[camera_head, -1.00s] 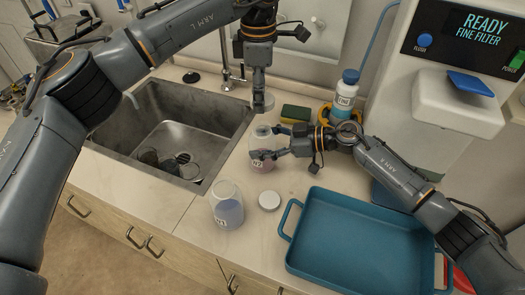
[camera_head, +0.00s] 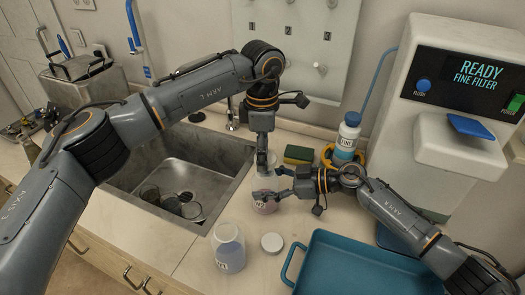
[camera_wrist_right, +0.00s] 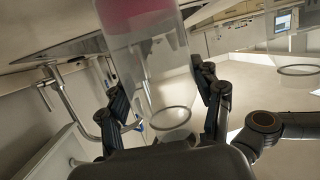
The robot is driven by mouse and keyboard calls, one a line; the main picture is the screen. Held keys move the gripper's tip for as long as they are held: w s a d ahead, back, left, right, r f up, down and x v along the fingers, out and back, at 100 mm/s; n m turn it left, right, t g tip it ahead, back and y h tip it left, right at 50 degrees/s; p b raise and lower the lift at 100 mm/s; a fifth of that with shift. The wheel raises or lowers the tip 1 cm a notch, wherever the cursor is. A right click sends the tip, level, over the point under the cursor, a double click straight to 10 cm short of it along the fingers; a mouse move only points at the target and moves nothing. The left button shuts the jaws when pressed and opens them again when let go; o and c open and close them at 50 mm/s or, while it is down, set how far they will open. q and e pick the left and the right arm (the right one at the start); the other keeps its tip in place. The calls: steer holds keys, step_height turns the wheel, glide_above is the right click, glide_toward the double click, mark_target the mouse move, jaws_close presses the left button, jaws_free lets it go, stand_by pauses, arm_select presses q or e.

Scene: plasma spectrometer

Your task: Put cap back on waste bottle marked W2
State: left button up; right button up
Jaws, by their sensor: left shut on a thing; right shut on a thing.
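The waste bottle W2 (camera_head: 264,207), clear with pink liquid and a W2 label, stands upright on the counter beside the sink. My right gripper (camera_head: 280,193) is shut around it from the right. The bottle also fills the middle of the right wrist view (camera_wrist_right: 150,70), between that gripper's fingers (camera_wrist_right: 168,108). My left gripper (camera_head: 262,150) points down over the bottle, shut on a pale cap (camera_head: 263,169). The cap is at the bottle's mouth, partly hidden by the fingers. I cannot tell whether it touches the rim.
An open bottle W1 (camera_head: 229,248) with bluish liquid stands in front, with a loose white cap (camera_head: 271,243) beside it. A blue tray (camera_head: 350,268) lies at the right. The sink (camera_head: 150,205) is left. A sponge (camera_head: 298,154) and a capped bottle (camera_head: 346,140) stand behind.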

mark_target(268, 156)
arm_select(q)
steer(key=shift+f, duration=0.1)
steer(key=shift+f, duration=0.8)
steer(key=shift+f, duration=0.55)
steer(key=m, duration=0.5)
steer(key=shift+w+m, duration=0.15)
steer(key=shift+m, duration=0.25)
steer(key=m, duration=0.6)
steer(key=shift+w+d+m, duration=0.15)
steer(key=shift+d+m, duration=0.1)
steer(key=shift+m, duration=0.05)
steer(key=m, duration=0.6)
steer(key=shift+d, duration=0.15)
steer(key=m, duration=0.4)
steer(key=shift+d+m, duration=0.15)
steer(key=shift+m, duration=0.25)
steer(key=m, duration=0.4)
steer(key=shift+d, duration=0.1)
